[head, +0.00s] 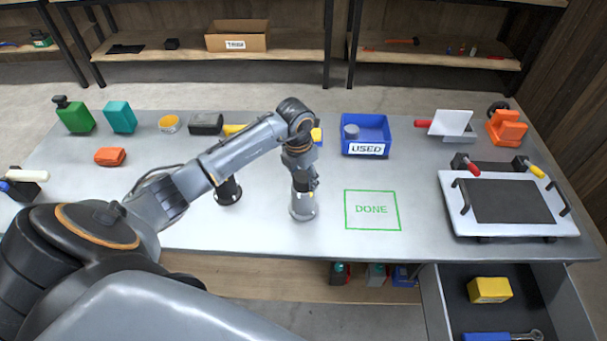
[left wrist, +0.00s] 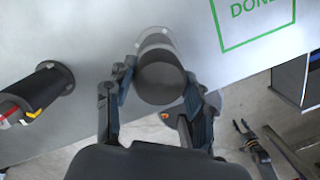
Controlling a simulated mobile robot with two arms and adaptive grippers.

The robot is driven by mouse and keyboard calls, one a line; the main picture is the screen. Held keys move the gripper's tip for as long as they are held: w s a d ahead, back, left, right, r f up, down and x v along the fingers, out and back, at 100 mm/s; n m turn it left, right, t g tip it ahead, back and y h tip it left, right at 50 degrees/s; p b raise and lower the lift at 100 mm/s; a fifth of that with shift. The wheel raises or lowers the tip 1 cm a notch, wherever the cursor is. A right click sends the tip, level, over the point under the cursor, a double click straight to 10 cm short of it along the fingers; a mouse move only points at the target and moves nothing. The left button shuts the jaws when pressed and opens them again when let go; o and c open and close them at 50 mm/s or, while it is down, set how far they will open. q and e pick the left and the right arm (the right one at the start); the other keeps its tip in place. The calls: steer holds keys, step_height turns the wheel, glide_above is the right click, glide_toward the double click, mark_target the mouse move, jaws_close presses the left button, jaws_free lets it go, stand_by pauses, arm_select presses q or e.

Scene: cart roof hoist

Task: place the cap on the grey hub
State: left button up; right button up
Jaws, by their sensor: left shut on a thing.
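My left gripper (head: 302,188) reaches down over the middle of the table near its front edge. In the left wrist view its two fingers (left wrist: 160,98) are shut on a dark round cap (left wrist: 160,84). The grey hub (head: 303,208) stands upright on the table on a round base, right under the gripper. It also shows just beyond the cap in the left wrist view (left wrist: 154,41). The cap is in line with the hub's top, but I cannot tell whether it is seated or held just above. A dark jointed part at the lower right may be my right gripper (left wrist: 250,142).
A black cylinder (head: 228,191) stands left of the hub. The green DONE square (head: 372,210) is empty, right of the hub. Behind are a blue USED bin (head: 366,134) and several small items. An open drawer (head: 432,300) juts out at front right.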

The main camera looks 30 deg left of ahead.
mark_target(300, 178)
arm_select(q)
steer(key=shift+f, duration=0.1)
steer(key=o, duration=1)
steer(key=shift+o, duration=0.2)
steer(key=shift+r, duration=0.3)
step_height(300, 178, up, 12)
steer(key=s+b, duration=0.1)
steer(key=b, duration=0.2)
steer(key=shift+s+a+f, duration=0.15)
steer(key=shift+s+f, duration=0.05)
steer(key=shift+s, duration=0.05)
